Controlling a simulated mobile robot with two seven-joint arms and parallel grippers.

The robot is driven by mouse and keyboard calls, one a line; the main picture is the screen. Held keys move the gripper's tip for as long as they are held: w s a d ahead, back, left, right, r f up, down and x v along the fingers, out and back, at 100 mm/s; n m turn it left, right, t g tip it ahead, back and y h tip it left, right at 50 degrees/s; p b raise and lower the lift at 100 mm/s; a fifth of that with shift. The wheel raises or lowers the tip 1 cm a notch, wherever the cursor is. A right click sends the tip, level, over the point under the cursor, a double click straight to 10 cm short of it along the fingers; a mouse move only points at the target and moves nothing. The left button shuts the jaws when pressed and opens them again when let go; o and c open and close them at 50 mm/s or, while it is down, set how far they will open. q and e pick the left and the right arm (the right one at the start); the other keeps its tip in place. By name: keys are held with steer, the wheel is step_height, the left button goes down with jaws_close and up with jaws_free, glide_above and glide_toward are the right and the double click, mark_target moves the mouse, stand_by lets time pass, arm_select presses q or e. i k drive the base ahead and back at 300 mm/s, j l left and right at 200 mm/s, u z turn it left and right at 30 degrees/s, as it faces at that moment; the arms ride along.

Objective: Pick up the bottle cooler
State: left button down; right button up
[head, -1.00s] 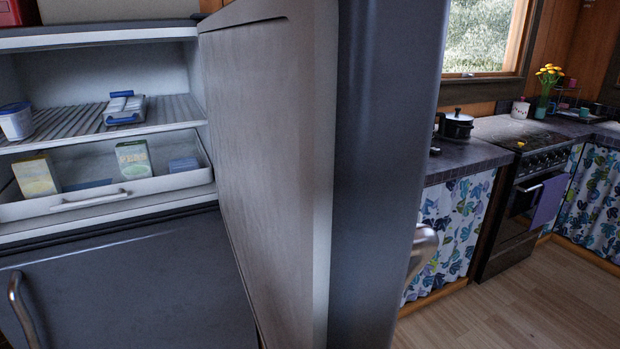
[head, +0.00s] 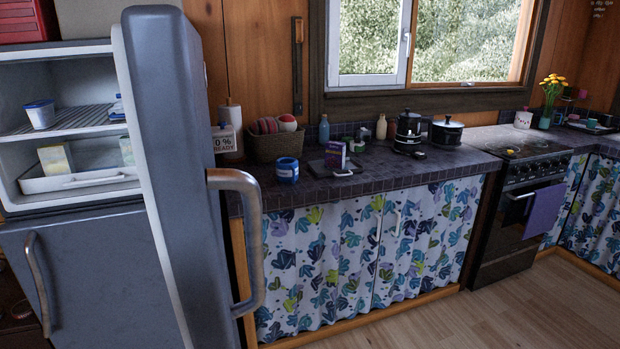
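I cannot tell for sure which thing is the bottle cooler. A short blue round container (head: 287,171) with a pale label stands on the dark tiled counter (head: 385,180), near its left end, just right of the open fridge door. A blue-grey bottle (head: 324,129) and a cream bottle (head: 381,127) stand farther back by the wall. Neither of my grippers is in view.
The fridge (head: 75,250) is at left, its upper door (head: 175,150) swung open beside the counter's left end. A basket (head: 278,145), kettle (head: 409,130), pot (head: 447,132) and small purple box (head: 335,154) sit on the counter. Floor (head: 500,310) is clear at lower right.

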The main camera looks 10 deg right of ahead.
mark_target(287, 168)
steer(key=l+u, duration=0.1)
steer(key=u, duration=0.15)
steer(key=i+l+u, duration=0.2)
steer(key=u, duration=0.25)
steer(key=i+l+u, duration=0.1)
steer(key=l+u, duration=0.35)
steer(key=i+l+u, duration=0.2)
steer(key=l, duration=0.35)
steer(key=l+u, duration=0.15)
steer(key=l, duration=0.35)
steer(key=i+l, duration=0.1)
steer(key=l, duration=0.45)
steer(key=l+u, duration=0.1)
steer(key=l, duration=0.45)
steer(key=i, duration=0.05)
